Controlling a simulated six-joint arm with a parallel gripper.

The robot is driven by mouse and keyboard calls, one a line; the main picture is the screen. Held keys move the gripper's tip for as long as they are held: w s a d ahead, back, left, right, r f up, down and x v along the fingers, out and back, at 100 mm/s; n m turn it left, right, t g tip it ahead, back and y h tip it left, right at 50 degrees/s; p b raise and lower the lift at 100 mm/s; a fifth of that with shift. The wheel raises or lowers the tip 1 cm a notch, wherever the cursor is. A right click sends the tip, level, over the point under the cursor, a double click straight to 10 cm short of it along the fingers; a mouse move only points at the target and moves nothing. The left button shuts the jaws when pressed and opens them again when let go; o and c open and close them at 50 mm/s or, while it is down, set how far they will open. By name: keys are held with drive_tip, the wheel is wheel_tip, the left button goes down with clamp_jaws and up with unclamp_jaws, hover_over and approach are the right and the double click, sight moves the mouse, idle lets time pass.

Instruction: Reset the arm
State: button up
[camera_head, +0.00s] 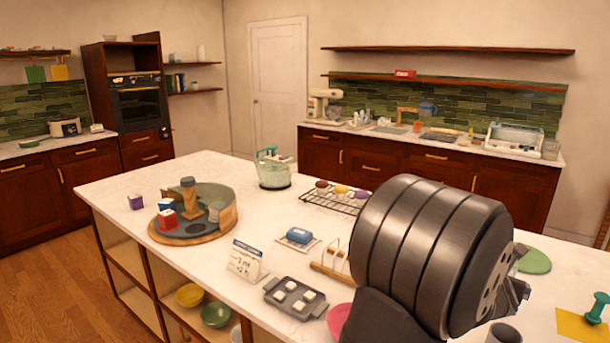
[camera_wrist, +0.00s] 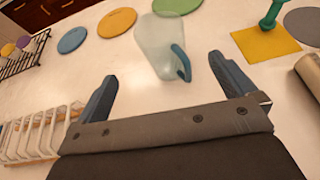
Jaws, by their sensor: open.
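In the wrist view my gripper (camera_wrist: 162,68) is open, its two dark blue-grey fingers spread wide with nothing held between them. A clear pitcher (camera_wrist: 155,42) with a blue handle stands on the white counter beyond the fingertips; I cannot tell the exact gap. In the head view my thick dark grey arm fills the right foreground above the counter and hides part of it. Only a small grey end part of my gripper (camera_head: 516,292) shows there, at the arm's right side.
Near my gripper are a toast rack (camera_wrist: 35,135), a wire rack (camera_wrist: 22,52), a yellow mat (camera_wrist: 262,43) and a grey cylinder (camera_wrist: 310,72). Blue (camera_wrist: 72,40) and orange (camera_wrist: 117,22) discs lie beyond.

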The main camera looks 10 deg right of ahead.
drive_tip(key=x, duration=1.2)
drive_tip(key=s+d+r, duration=0.1)
drive_tip(key=s+r, duration=1)
drive_tip(key=s, duration=0.1)
drive_tip(key=w+a, duration=0.2)
drive_tip(key=a, duration=0.7)
drive_tip(key=w+a+f+n+t+y, duration=0.1)
drive_tip(key=a, duration=0.8)
drive_tip(key=shift+w+a, duration=0.3)
drive_tip(key=shift+w, duration=0.1)
